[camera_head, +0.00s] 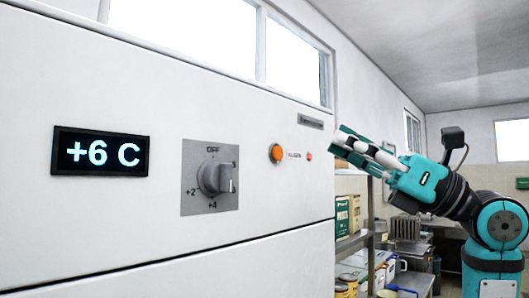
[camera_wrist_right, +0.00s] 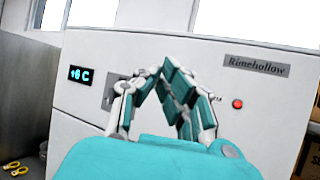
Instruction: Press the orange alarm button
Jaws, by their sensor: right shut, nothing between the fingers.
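The orange alarm button (camera_head: 276,153) is on the upper right part of a white cabinet front (camera_head: 80,230). A label and a small red light (camera_head: 309,156) are just right of it. The red light also shows in the wrist view (camera_wrist_right: 238,103), where the orange button is hidden, apparently behind my fingers. My right gripper (camera_head: 342,142) is shut and empty, right of the button and red light, pointing left toward the panel and apart from the button. In the wrist view its fingertips (camera_wrist_right: 161,73) meet. My left gripper is not in view.
The panel also has a "+6 C" display (camera_head: 100,152) and a grey dial (camera_head: 215,177) left of the button. A nameplate (camera_head: 310,121) is above the red light. Shelves with boxes (camera_head: 346,215) stand beyond the cabinet's right edge. The space before the panel looks clear.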

